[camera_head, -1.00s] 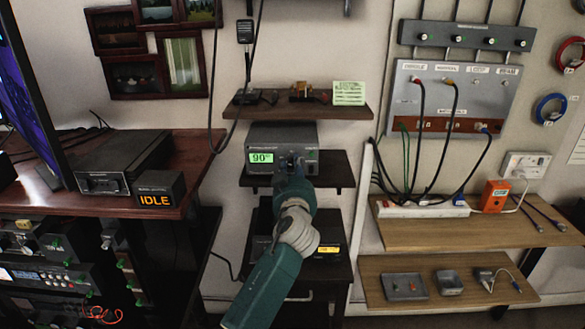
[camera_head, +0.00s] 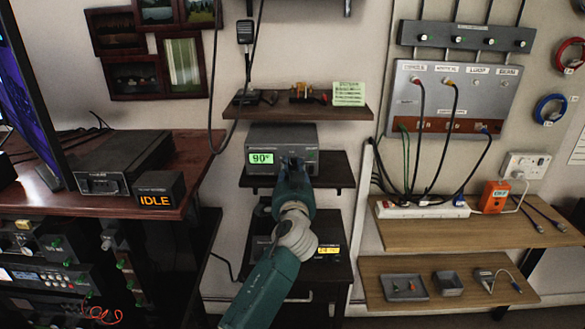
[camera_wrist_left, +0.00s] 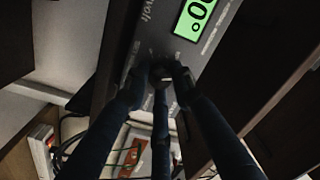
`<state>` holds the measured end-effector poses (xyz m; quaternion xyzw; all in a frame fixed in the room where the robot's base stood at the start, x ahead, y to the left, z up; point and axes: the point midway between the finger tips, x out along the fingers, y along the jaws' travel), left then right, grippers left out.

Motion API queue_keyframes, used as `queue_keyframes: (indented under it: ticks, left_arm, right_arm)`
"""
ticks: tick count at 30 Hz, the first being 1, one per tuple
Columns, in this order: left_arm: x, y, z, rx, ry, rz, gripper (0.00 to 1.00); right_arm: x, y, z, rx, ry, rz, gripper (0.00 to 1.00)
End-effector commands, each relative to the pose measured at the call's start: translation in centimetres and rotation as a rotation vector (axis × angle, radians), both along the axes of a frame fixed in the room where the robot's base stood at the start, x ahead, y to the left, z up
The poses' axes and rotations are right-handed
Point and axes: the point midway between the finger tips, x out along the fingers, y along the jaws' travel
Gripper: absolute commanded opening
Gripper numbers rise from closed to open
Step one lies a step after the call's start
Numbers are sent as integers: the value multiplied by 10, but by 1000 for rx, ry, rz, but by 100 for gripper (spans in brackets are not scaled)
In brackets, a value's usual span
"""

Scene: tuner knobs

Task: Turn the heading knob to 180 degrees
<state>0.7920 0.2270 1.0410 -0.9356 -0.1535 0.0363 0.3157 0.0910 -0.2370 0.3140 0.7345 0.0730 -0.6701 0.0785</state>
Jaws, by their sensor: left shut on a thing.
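The grey heading unit (camera_head: 262,135) sits on the middle small shelf, with a green display (camera_head: 262,158) that reads 90°. My left gripper (camera_head: 291,163) is at the front of this unit, right of the display, and covers the knob in the head view. In the left wrist view, the fingers of my left gripper (camera_wrist_left: 160,78) are closed around the dark heading knob (camera_wrist_left: 160,70), which is mostly hidden between them. Part of the green display (camera_wrist_left: 195,18) shows above it, turned and cut off by the frame. My right gripper is not in view.
A shelf (camera_head: 300,108) with small items is above the unit. Another device with an amber display (camera_head: 328,249) stands below. A box reading IDLE (camera_head: 158,192) is on the left table. A cable panel (camera_head: 455,98) hangs at the right.

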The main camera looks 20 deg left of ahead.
Motion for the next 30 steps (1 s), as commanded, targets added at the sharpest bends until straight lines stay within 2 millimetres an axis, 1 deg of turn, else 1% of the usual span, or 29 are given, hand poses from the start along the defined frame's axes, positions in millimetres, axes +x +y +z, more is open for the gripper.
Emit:
queue_keyframes:
  ticks: [6,15,22,30]
  left_arm:
    - [0,0,2,184,51,-1,0]
    - [0,0,1,368,104,0,0]
    - [0,0,1,439,125,-1,0]
    - [0,0,0,460,131,-1,0]
  right_arm:
    - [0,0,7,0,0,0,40]
    - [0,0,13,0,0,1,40]
    - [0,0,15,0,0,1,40]
    - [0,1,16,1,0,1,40]
